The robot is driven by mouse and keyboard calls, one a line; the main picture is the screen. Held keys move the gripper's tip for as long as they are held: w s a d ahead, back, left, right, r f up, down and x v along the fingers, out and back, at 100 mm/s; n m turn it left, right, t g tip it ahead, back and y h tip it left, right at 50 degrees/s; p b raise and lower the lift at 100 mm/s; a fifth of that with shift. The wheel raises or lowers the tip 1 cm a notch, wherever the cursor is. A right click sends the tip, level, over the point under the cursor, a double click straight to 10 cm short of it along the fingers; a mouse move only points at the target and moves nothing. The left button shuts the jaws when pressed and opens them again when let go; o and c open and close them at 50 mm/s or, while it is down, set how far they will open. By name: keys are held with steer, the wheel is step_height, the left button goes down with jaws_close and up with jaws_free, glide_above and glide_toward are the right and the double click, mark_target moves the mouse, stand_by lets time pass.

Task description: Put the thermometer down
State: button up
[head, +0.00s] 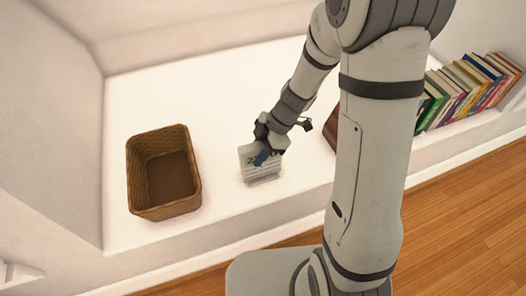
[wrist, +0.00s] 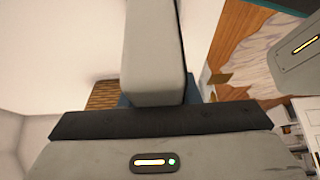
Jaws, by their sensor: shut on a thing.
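The thermometer (head: 250,171) is a small pale, box-like thing with greenish digits on its face, in the middle of the head view. My gripper (head: 264,156) reaches down from the upper right and is shut on its upper part. The thermometer is upright, low over the white ledge (head: 222,118). A soft shadow shows at its foot; I cannot tell whether it touches the surface. In the wrist view my gripper's own body fills most of the picture and hides the thermometer.
An empty brown wicker basket (head: 166,212) stands on the ledge to the left. A row of books (head: 468,92) stands at the right, with a brown thing (head: 332,130) partly behind my arm. The ledge between basket and gripper is clear. Its front edge drops towards a wooden floor (head: 455,190).

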steer(key=o, duration=1.1)
steer(key=shift+r+p, duration=0.2)
steer(key=shift+p, duration=0.15)
steer(key=p+v, duration=0.3)
steer(key=v, duration=0.9)
steer(key=shift+s+r+m, duration=0.2)
steer(key=shift+s+m, duration=0.15)
steer(key=shift+m, duration=0.15)
steer(key=s+d+r+m+t+h, duration=0.1)
steer(key=s+d+r+m+h, duration=0.1)
steer(key=s+m, duration=0.2)
steer(key=s+d+r+m+t+h, duration=0.1)
steer(key=s+m, duration=0.3)
steer(key=m, duration=0.5)
steer(key=s+d+r+m+h, duration=0.2)
steer(key=s+d+r+m, duration=0.1)
steer(key=m, duration=0.4)
steer(key=shift+s+d+r+t+h, duration=0.2)
steer(key=shift+s+d+t+h, duration=0.2)
steer(key=shift+s, duration=0.25)
